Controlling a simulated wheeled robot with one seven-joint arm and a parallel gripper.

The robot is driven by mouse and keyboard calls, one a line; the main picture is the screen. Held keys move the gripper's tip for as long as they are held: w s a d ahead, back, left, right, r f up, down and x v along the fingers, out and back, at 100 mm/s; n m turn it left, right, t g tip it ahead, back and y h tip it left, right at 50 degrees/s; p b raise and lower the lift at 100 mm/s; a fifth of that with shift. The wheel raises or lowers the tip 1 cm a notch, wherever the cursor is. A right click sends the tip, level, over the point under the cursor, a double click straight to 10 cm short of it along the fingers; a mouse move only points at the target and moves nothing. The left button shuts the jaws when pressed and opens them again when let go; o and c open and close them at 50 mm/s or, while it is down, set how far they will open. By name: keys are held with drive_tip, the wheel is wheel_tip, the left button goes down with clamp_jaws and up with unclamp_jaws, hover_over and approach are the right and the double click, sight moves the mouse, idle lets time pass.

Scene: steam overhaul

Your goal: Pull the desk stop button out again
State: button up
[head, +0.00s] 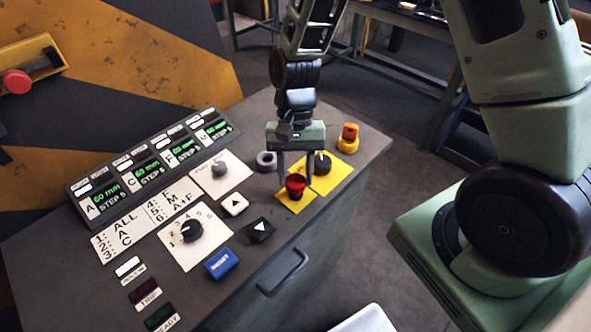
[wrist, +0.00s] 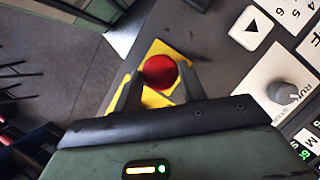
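The desk stop button (head: 296,185) is a red round knob on a yellow plate (head: 286,202) near the right end of the desk. In the wrist view the red button (wrist: 160,71) shows between my two fingers. My gripper (head: 295,176) points down over the plate, its fingers spread to either side of the button. A narrow gap seems to show at each side, so it looks open and not clamped. Whether a fingertip touches the button is hard to tell. How far in the button sits cannot be seen clearly.
Close by stand a black knob (head: 321,163) on another yellow plate, an orange-yellow switch (head: 348,138) and a grey ring (head: 266,160). Dial panels, arrow buttons, a blue button (head: 221,263) and a display strip (head: 150,165) cover the desk to the left. A drawer handle (head: 284,275) juts from the front.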

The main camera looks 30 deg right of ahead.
drive_tip(key=o, duration=0.4)
drive_tip(key=shift+r, duration=0.1)
drive_tip(key=shift+c, duration=0.2)
drive_tip(key=b+v, duration=0.1)
drive_tip(key=v, duration=1.6)
drive_tip(key=shift+r+b, duration=0.2)
drive_tip(key=shift+b, duration=0.2)
drive_tip(key=shift+w+d, duration=0.1)
drive_tip(key=s+a+f+n+t, duration=0.1)
drive_tip(key=s+a+n, duration=0.2)
drive_tip(key=s, duration=0.3)
drive_tip(key=s+a+n+t+h, duration=0.1)
drive_tip(key=s+a+n, duration=0.2)
drive_tip(key=s+n, duration=0.2)
drive_tip(key=s+a+f+n+t, duration=0.1)
drive_tip(key=s+a+n+t, duration=0.1)
drive_tip(key=s+n, duration=0.3)
drive_tip(key=s+a, duration=0.1)
drive_tip(key=s, duration=0.3)
drive_tip(key=shift+a+f, duration=0.35)
drive_tip(key=shift+a, duration=0.05)
